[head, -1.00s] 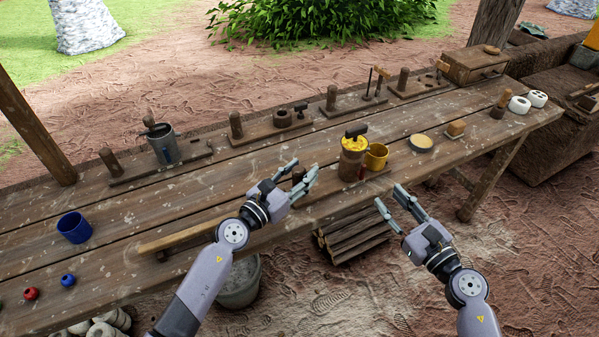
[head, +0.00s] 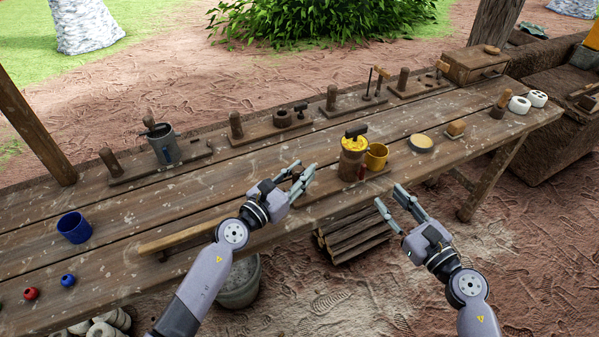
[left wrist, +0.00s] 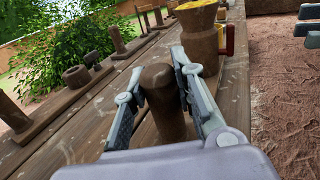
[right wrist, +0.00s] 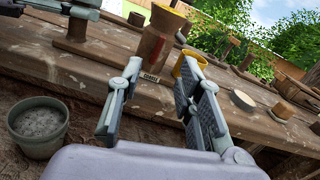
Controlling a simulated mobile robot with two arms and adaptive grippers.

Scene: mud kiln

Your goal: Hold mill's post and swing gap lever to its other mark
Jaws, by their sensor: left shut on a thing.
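The mill (head: 352,165) is a brown body with a yellow hopper and a dark crank on top, standing on a wooden board (right wrist: 110,76). The mill also shows in the left wrist view (left wrist: 203,45). A dark red lever (head: 362,172) stands upright on its side; it shows too in the right wrist view (right wrist: 156,49), above a small pale label. My left gripper (head: 301,178) is shut on the board's brown post (left wrist: 160,95), one finger on each side. My right gripper (head: 390,197) is open and empty in front of the table edge, apart from the lever.
A yellow cup (head: 377,156) stands close right of the mill. A round tin (head: 420,143) and a brush (head: 456,128) lie further right. Several boards with posts line the back. A wooden bar (head: 180,236) lies left of the board; a bucket (right wrist: 38,125) stands below.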

